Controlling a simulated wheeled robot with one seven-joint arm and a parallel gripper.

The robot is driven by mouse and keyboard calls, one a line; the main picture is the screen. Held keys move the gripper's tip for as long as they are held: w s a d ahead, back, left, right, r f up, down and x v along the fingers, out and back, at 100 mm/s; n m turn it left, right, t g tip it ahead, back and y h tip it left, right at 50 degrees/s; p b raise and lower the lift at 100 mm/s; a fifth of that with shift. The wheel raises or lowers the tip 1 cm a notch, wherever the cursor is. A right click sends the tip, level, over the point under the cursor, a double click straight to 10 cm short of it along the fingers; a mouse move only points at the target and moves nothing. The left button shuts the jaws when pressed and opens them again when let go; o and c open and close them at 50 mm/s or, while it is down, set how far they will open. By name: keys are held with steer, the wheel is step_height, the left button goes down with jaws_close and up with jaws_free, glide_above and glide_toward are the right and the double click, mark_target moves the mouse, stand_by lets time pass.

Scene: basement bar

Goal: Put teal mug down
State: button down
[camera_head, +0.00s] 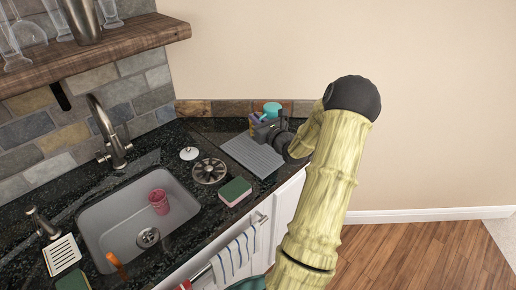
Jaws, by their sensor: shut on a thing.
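The teal mug (272,107) shows as a small teal shape just beyond my gripper, over the far corner of the counter. My gripper (264,123) is shut on the mug and hides most of it. I cannot tell whether the mug touches the counter or is held above it.
A grey ribbed mat (247,155) lies on the dark counter below my gripper. A yellow and purple item (254,119) stands beside the gripper. A green sponge (235,191), a round drain cover (209,171) and a sink (113,217) holding a pink cup (158,201) are to the left.

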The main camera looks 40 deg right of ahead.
glide_above(257, 153)
steer(key=shift+w+d+f+p, duration=0.1)
steer(key=shift+f+p, duration=0.1)
steer(key=shift+f, duration=1.25)
steer(key=shift+w+f+p, duration=0.1)
steer(key=shift+f+p, duration=0.1)
steer(key=shift+f, duration=1.2)
steer(key=shift+f, duration=0.1)
steer(key=shift+f+p, duration=0.3)
steer(key=shift+f, duration=1.7)
steer(key=shift+f, duration=0.2)
steer(key=c, duration=1.5)
jaws_free()
steer(key=shift+s, duration=0.1)
steer(key=shift+r, duration=0.2)
